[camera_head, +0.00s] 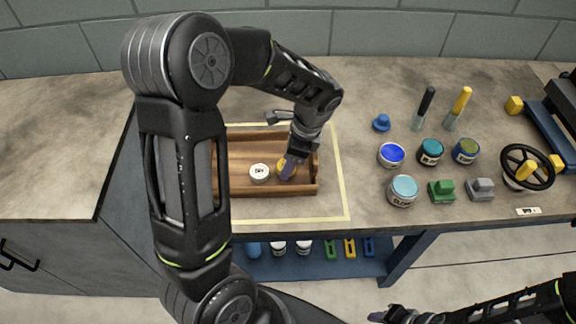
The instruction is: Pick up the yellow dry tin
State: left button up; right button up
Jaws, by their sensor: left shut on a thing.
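The yellow dry tin (281,164) is in the right part of the wooden tray (240,191). My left gripper (288,168) reaches down over it from above and is shut on it. Its fingers hide much of the tin. I cannot tell whether the tin touches the tray floor. A white-lidded tin (260,172) with dark lettering stands just left of it in the tray. My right gripper (380,316) is low at the bottom edge, away from the bench; whether it is open or shut does not show.
A pale yellow line (343,190) frames the tray. Right of it stand a blue tin (391,155), a light blue tin (402,190), other tins, a green block (441,191), brushes and a black handwheel (527,167). The bench front left of these is clear.

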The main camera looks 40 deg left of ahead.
pick_arm(q)
notch_tip(320, 180, up, 8)
dwell(0.8)
